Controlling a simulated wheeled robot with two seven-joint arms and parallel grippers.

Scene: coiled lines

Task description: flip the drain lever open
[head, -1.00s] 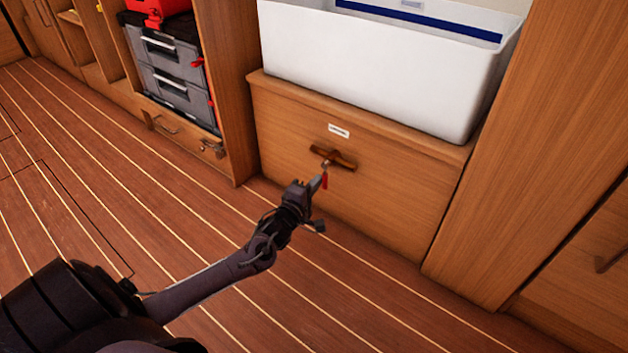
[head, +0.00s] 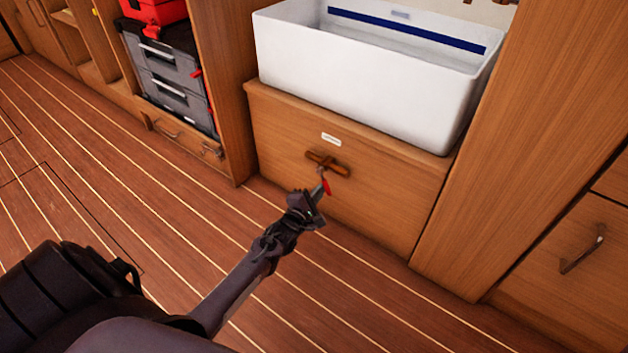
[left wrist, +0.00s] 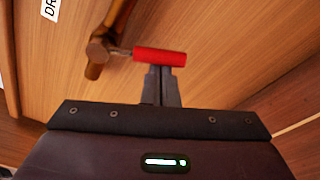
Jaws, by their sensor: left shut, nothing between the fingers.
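The drain lever (head: 326,187) has a red handle and hangs below a brass-coloured valve and pipe (head: 328,163) on the wooden front under the sink. In the left wrist view the red handle (left wrist: 160,57) sticks out to the right from the valve body (left wrist: 103,50). My left gripper (head: 318,191) is shut and empty, with its tips right at the lever. In the left wrist view the closed fingers (left wrist: 162,72) end at the red handle's lower side, close to or touching it; I cannot tell which. My right gripper is not in view.
A white sink (head: 370,95) stands on top of the wooden panel (head: 280,130). A small white label (head: 331,139) is above the valve. Grey tool cases (head: 170,75) sit in a shelf at the left. The striped floor (head: 110,180) is clear.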

